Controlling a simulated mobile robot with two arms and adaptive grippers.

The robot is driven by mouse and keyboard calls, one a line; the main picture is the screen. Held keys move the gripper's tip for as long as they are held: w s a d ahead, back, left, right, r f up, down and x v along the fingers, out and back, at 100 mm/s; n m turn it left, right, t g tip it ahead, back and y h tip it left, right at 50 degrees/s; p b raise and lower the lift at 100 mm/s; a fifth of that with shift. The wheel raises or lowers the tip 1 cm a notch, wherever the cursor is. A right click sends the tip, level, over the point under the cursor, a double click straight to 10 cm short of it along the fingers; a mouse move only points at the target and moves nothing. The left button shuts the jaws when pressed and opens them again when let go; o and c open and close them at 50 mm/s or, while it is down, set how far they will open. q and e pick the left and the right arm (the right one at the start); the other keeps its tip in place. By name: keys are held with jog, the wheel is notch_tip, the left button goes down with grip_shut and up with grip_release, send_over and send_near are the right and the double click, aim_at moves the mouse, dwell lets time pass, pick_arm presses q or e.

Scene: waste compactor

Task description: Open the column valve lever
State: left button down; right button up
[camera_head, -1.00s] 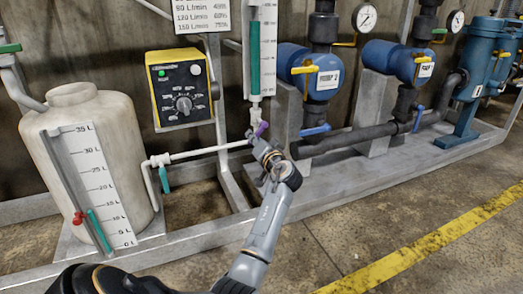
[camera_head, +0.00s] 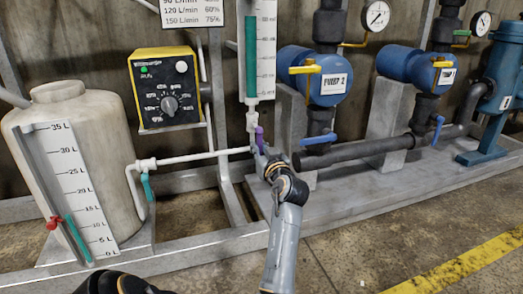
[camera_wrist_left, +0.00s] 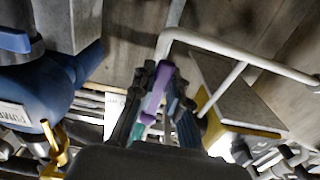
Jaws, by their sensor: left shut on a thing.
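The purple column valve lever (camera_head: 259,139) stands nearly upright beside the white valve fitting (camera_head: 251,120) under the clear column (camera_head: 260,50) with teal liquid. My left gripper (camera_head: 258,148) reaches up to it from below right and is shut on the lever. In the left wrist view the purple lever (camera_wrist_left: 158,88) sits between the dark fingers of my left gripper (camera_wrist_left: 160,85). The fingertips are small and partly hidden behind my wrist in the head view.
A white tank (camera_head: 75,165) with a litre scale stands at left. A yellow-edged control box (camera_head: 167,90) hangs above a white pipe (camera_head: 200,156) with a teal-handled valve. Blue pumps (camera_head: 327,78) stand at right. The floor in front is clear, with a yellow stripe (camera_head: 450,270).

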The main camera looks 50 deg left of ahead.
pick_arm(q)
jog(key=shift+w+n, duration=0.1)
jog(key=shift+n, duration=0.2)
jog(key=c, duration=1.3)
grip_release()
notch_tip(320, 180, up, 10)
